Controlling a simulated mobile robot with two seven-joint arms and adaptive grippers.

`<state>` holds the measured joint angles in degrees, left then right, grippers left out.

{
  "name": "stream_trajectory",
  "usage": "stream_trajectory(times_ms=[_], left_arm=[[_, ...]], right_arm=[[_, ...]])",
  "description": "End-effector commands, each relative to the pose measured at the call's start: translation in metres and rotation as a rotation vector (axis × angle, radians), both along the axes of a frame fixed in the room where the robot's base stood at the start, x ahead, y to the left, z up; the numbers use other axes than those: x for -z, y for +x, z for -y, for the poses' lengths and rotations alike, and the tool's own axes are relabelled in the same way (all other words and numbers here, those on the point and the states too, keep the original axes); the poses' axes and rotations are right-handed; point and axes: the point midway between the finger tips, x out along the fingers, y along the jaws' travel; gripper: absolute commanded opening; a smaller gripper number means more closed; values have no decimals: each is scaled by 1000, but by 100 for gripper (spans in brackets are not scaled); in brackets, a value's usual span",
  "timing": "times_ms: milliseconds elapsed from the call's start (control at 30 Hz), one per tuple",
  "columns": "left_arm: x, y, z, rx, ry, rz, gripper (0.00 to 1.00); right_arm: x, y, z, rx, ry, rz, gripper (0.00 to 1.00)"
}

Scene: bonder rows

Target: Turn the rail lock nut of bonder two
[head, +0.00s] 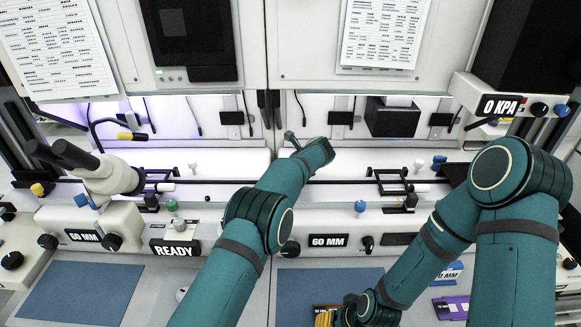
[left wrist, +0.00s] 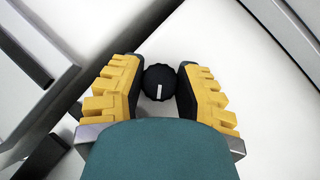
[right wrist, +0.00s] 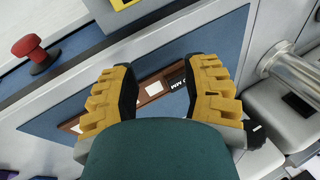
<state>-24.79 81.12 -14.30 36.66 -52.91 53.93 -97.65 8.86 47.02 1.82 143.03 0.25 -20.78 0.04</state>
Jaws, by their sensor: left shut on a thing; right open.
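My left gripper (left wrist: 160,88) is shut on a round black ribbed knob (left wrist: 159,82) with a white index mark, which looks like the rail lock nut. The knob sits on a pale surface, with a yellow-padded finger on each side. In the head view my left gripper (head: 292,140) is at the rear of the middle station, and the knob cannot be made out there. My right gripper (right wrist: 168,88) is open and empty low over a blue mat (right wrist: 222,50), with a brown strip (right wrist: 150,90) beyond its fingers. It shows in the head view (head: 350,312) at the bottom.
A microscope (head: 100,170) stands at the left station beside a READY sign (head: 172,250). The middle station has a 60 MM label (head: 328,241) and a black knob (head: 368,244). A 0 KPA display (head: 500,106) is at the right. A red button (right wrist: 35,50) is near the mat.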

Motion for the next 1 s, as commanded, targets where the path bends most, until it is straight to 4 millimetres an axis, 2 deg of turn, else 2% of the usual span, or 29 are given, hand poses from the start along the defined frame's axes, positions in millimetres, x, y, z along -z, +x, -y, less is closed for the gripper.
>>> stream_trajectory(times_ms=[733,767,800,833,1000], left_arm=[[1,0,-1,-61,1,-2,0],[1,0,-1,-61,1,-2,46],[1,0,-1,-61,1,-2,60],[1,0,-1,-61,1,-2,66],[1,0,-1,-61,2,-2,66]], right_arm=[[1,0,0,0,0,0,47],[1,0,0,0,0,0,47],[1,0,0,0,0,0,47],[1,0,0,0,0,0,47],[1,0,0,0,0,0,47]])
